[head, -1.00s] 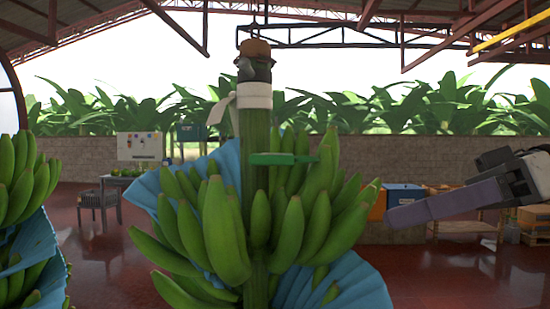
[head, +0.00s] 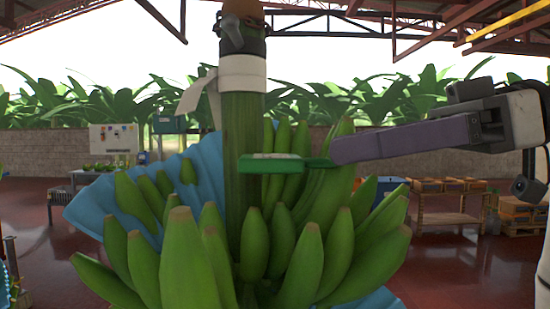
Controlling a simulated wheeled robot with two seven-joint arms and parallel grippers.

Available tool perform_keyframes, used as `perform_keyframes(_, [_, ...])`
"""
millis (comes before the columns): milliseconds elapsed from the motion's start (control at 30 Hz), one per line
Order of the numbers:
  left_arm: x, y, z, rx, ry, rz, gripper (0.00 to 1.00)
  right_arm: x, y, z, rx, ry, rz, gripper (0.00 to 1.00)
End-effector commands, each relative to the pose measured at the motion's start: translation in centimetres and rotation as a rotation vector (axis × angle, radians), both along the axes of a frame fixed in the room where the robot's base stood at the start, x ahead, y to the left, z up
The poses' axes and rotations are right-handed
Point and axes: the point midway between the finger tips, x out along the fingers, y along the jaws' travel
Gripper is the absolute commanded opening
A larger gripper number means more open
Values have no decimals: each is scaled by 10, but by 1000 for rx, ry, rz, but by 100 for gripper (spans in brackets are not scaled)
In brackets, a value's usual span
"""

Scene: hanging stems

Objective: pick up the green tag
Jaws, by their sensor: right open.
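The green tag (head: 272,163) lies across the front of the thick green stem (head: 243,130) of the hanging banana bunch, below a white band. Its narrow right end sticks out to the right over the bananas. My right gripper (head: 336,152) comes in from the right with its purple finger pointing left. Its tip is at the tag's narrow right end. One finger hides the other, and I cannot tell whether the tag's end lies between them. The jaws are open. My left gripper is not in view.
Green bananas (head: 183,260) crowd below and around the tag, with blue sheeting (head: 205,165) behind them. A white strip (head: 190,95) hangs left of the stem. A wooden table (head: 445,205) and crates stand far back right. Open floor lies between.

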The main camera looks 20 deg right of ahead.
Motion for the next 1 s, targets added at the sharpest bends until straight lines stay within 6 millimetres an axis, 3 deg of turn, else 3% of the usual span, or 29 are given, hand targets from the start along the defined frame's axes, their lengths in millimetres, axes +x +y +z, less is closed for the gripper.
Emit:
perform_keyframes(333, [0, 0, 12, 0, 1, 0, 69, 23, 39, -8, 0, 3, 3, 61])
perform_keyframes(633, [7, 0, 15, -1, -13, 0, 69, 26, 44, -10, 1, 2, 0, 61])
perform_keyframes(867, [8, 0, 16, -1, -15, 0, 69, 25, 44, -10, 1, 2, 0, 24])
perform_keyframes(1000, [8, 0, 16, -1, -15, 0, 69, 25, 44, -10, 1, 2, 0, 22])
